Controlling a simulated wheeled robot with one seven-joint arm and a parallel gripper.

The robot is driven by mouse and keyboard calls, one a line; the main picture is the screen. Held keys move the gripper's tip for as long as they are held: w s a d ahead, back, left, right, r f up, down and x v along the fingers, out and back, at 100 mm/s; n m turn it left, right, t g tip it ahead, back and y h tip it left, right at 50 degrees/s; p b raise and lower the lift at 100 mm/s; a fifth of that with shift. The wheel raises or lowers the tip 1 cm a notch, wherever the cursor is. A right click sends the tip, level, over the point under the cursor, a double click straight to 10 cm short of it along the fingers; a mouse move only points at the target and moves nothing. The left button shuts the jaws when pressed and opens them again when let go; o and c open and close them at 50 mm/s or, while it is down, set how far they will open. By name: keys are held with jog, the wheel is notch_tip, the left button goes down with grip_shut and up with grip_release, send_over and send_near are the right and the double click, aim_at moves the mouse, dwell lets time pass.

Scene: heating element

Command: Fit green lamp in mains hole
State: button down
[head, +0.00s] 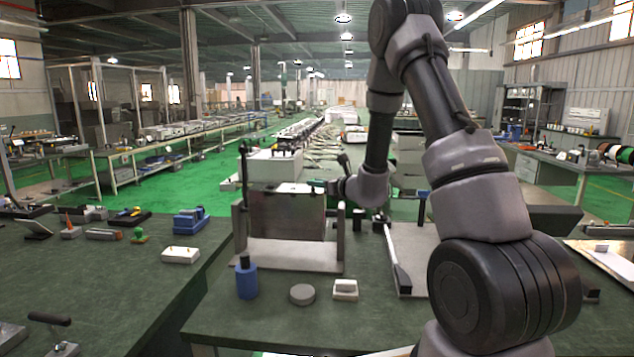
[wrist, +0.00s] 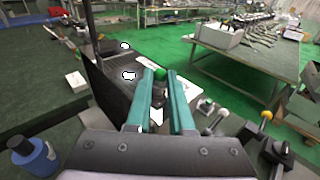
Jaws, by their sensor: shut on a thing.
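The green lamp (wrist: 160,74) shows its green cap between the tips of my gripper (wrist: 161,78) in the wrist view; a darker body shows below the cap. The gripper's two teal fingers are shut on it. In the head view my gripper (head: 318,185) is near the top right of an upright panel (head: 288,214), and the lamp cannot be made out. In the wrist view the dark panel (wrist: 110,88) stands left of the lamp, with two bright openings. I cannot tell which is the mains hole. The lamp appears apart from these openings.
A blue bottle (head: 246,280), a grey disc (head: 302,294) and a small white block (head: 345,289) stand before the panel. A hinged board (head: 410,255) is to its right. The left table (head: 90,290) holds several small parts, with bare surface in front.

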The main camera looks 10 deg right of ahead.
jog(key=shift+f, duration=0.45)
jog(key=c, duration=0.7)
grip_release()
jog(key=shift+s, duration=0.1)
jog(key=shift+v, duration=5.3)
